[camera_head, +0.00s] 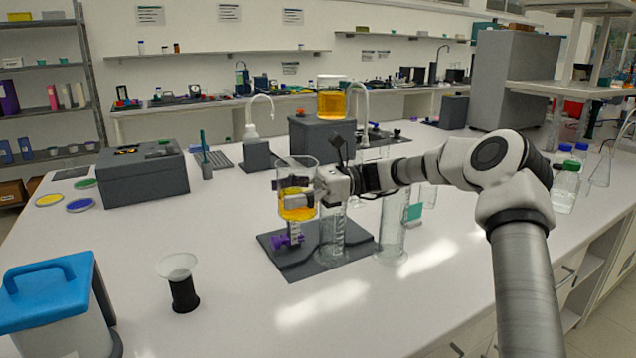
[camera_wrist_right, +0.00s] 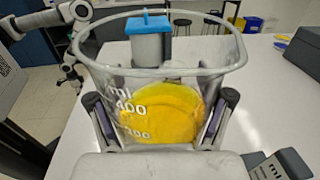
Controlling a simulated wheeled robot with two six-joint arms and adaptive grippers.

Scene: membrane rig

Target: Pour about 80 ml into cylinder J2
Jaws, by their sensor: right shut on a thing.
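My right gripper (camera_head: 293,195) is shut around a clear beaker (camera_head: 297,163) with orange-yellow liquid in its lower part. The beaker is held above the table and looks close to upright. In the right wrist view the fingers press on both sides of the beaker (camera_wrist_right: 110,72), whose printed scale faces the camera. A clear graduated cylinder (camera_head: 332,242) stands below and right of the beaker, on a dark base. Another clear cylinder (camera_head: 392,235) stands farther right. I cannot read which is J2. My left gripper seems to show small at the wrist view's upper left (camera_wrist_right: 70,76); its jaws are unclear.
A purple fitting (camera_head: 288,240) sits on the dark base (camera_head: 290,262). An orange-filled vessel (camera_head: 331,103) stands on a grey box behind. A black-based cup (camera_head: 180,285) and a blue-lidded container (camera_head: 50,290) stand at front left. Bottles (camera_head: 565,190) stand at right.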

